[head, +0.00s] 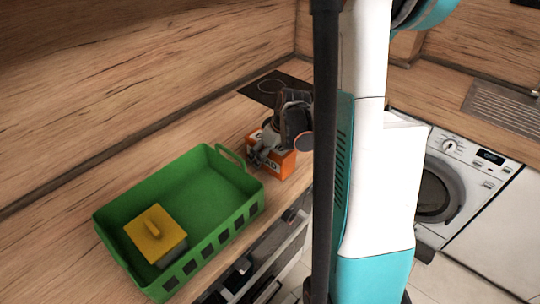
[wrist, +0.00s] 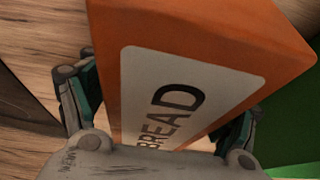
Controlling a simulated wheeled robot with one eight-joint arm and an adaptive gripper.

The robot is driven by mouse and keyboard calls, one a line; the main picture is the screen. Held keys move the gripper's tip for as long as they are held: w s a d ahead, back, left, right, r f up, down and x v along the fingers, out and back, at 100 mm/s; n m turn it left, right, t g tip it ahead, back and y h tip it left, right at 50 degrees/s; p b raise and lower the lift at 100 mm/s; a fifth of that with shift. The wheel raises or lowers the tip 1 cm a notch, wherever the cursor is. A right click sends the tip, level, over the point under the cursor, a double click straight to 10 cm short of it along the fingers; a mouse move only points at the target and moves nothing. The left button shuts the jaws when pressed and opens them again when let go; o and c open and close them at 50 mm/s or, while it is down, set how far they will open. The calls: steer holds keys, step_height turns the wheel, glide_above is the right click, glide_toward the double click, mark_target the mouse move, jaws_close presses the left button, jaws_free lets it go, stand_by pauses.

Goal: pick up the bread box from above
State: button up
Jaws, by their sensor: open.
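The orange bread box (head: 285,166) stands on the wooden counter, just right of the green basket's far end. In the wrist view the bread box (wrist: 205,28) fills the middle, with a pale label reading "BREAD". My gripper (head: 264,154) is over the box in the head view and hides part of it. In the wrist view my gripper (wrist: 165,95) is open, with one finger on the left side of the box and one on the right. I cannot tell whether either finger touches it.
A green basket (head: 237,225) stands close by on the counter, holding a yellow-lidded container (head: 170,238). A dark hob (head: 262,88) lies behind the box. The wooden splashback rises along the left, and the counter's front edge is close to the box. A washing machine (head: 465,165) stands at right.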

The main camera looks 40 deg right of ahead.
steer(key=shift+c, duration=0.3)
steer(key=c, duration=1.3)
steer(key=shift+c, duration=0.2)
steer(key=shift+r, duration=0.15)
